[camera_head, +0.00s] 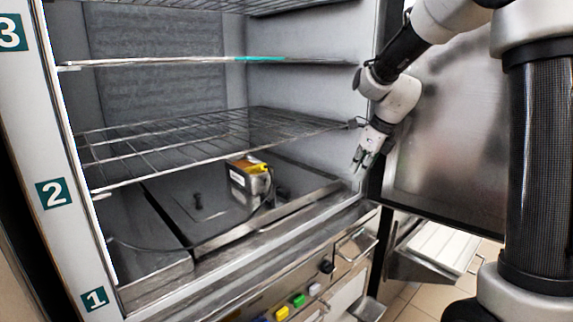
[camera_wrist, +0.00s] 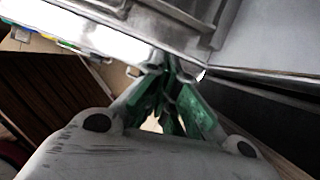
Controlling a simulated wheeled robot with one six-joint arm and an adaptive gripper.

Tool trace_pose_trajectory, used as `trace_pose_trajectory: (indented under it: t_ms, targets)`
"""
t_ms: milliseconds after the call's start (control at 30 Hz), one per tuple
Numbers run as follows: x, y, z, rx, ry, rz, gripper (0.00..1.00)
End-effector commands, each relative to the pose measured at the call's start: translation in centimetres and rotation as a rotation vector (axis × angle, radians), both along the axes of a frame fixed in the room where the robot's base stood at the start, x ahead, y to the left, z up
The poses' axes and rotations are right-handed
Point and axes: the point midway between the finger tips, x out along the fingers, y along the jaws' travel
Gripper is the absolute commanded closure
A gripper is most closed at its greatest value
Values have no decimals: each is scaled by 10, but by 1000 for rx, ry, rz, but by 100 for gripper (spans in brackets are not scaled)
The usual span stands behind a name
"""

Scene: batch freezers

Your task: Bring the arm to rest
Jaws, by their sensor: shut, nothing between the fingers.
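My gripper (camera_head: 364,160) hangs fingers-down at the right front edge of the open freezer, beside its right inner wall. The fingers are shut with nothing between them. In the wrist view my gripper (camera_wrist: 165,115) shows its green fingers together, close in front of pale metal surfaces; I cannot tell if they touch. My arm comes down from the upper right, bent at the elbow, in front of the open door.
The open freezer door (camera_head: 445,140) stands right of the gripper. Inside are wire shelves (camera_head: 190,140) and a metal box with a yellow top (camera_head: 250,178) on the bottom. Coloured buttons (camera_head: 298,300) line the front panel. A metal tray (camera_head: 440,245) sits lower right.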

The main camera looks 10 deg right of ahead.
Motion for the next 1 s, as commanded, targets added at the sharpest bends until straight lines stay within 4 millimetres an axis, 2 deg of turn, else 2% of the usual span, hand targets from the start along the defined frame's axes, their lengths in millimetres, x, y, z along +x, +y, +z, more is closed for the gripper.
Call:
trace_pose_trajectory:
  t_ms: [133, 200, 267, 467, 600, 633, 700, 800, 900, 1000]
  targets:
    - [-13, -3, -8, -117, -37, 367, 100]
    - [-31, -7, -20, -184, -38, 613, 100]
    - [-50, -12, -22, -240, -52, 831, 100]
    - [-132, -33, -5, -413, -137, 1560, 100]
    - [-206, -54, 15, -543, -208, 2045, 100]
    - [-221, -58, 18, -571, -220, 2122, 100]
    - [-252, -66, 23, -633, -237, 2255, 100]
    - [-285, -74, 29, -717, -248, 2310, 100]
    - [-303, -78, 35, -793, -261, 2287, 100]
    - [-310, -79, 44, -857, -286, 2260, 100]
